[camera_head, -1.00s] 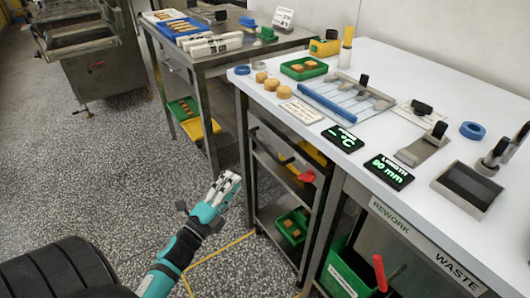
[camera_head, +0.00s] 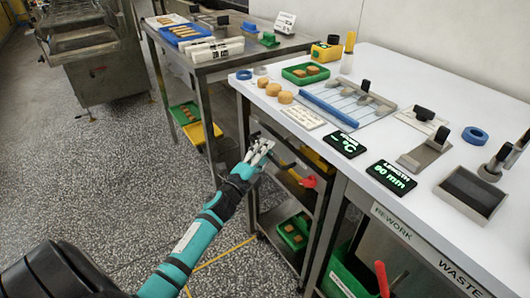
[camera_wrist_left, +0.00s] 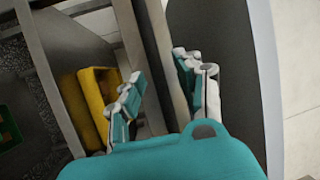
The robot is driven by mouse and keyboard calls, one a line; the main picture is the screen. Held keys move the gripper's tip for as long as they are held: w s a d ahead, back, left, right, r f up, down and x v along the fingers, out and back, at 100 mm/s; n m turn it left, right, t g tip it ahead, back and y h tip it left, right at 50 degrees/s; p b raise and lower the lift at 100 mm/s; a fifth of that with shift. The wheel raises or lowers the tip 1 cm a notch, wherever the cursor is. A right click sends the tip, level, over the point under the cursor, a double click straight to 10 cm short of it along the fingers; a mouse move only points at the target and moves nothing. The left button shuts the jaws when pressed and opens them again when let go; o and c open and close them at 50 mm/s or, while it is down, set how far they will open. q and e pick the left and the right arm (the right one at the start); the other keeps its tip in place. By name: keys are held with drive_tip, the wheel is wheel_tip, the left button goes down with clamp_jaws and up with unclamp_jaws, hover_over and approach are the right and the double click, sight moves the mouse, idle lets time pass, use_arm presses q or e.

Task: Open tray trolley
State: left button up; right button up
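The tray trolley (camera_head: 284,216) is a grey metal frame with shelves, standing under the left end of the white bench. A black handle (camera_head: 287,164) and a red latch-like part (camera_head: 308,182) show at its front. My left gripper (camera_head: 264,146) is at the upper left front of the trolley, just left of the black handle and partly over the frame. In the left wrist view its fingers (camera_wrist_left: 166,82) are spread and a grey upright bar (camera_wrist_left: 158,55) passes between or behind them; I cannot tell whether they touch it. My right gripper is out of view.
A green tray (camera_head: 294,232) sits low in the trolley, and a yellow bin (camera_wrist_left: 90,95) shows inside it. The white bench top (camera_head: 445,95) carries tools and displays. A green bin (camera_head: 345,278) stands under the bench. The speckled floor (camera_head: 110,190) at left is clear.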

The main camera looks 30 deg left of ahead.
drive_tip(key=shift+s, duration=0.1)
use_arm(q)
clamp_jaws()
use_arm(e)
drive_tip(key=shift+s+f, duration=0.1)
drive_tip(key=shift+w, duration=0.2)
use_arm(q)
drive_tip(key=shift+s+f, duration=0.1)
